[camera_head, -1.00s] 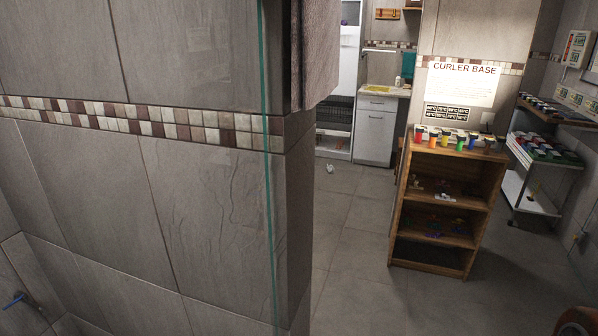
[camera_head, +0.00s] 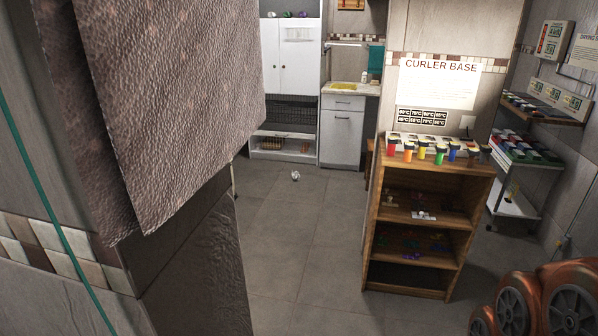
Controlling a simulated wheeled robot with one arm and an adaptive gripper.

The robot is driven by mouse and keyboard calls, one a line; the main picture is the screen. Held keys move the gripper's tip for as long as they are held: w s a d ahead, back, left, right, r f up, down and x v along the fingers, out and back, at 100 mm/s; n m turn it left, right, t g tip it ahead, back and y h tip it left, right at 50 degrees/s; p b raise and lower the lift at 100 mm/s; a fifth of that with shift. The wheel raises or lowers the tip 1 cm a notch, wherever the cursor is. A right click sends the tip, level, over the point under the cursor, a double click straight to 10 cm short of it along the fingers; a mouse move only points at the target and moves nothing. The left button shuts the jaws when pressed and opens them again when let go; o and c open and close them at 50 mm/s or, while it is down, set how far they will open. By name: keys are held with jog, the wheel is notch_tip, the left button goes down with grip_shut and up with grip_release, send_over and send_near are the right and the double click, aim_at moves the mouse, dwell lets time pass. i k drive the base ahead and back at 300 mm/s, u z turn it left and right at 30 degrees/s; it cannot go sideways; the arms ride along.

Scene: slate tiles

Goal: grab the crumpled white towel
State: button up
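A small white lump (camera_head: 295,175) lies on the floor beyond the wall corner, in front of the white cabinets. It may be the crumpled white towel, but it is too small and far off to tell. A large brownish-pink textured towel (camera_head: 180,90) hangs close by at the upper left; it is neither white nor crumpled. My gripper is not in view.
A tiled wall corner (camera_head: 200,270) stands close at left. A wooden shelf unit (camera_head: 372,235) with coloured cups stands at centre right. Orange rollers (camera_head: 540,295) are at lower right, a metal cart (camera_head: 520,200) behind. Grey floor (camera_head: 285,235) is clear between wall and shelf.

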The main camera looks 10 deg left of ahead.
aim_at(295, 176)
jog(key=i, duration=2.65)
jog(key=u, duration=1.3)
jog(key=i, duration=2.7)
jog(key=z, duration=0.7)
jog(key=i, duration=1.6)
jog(key=u, duration=0.5)
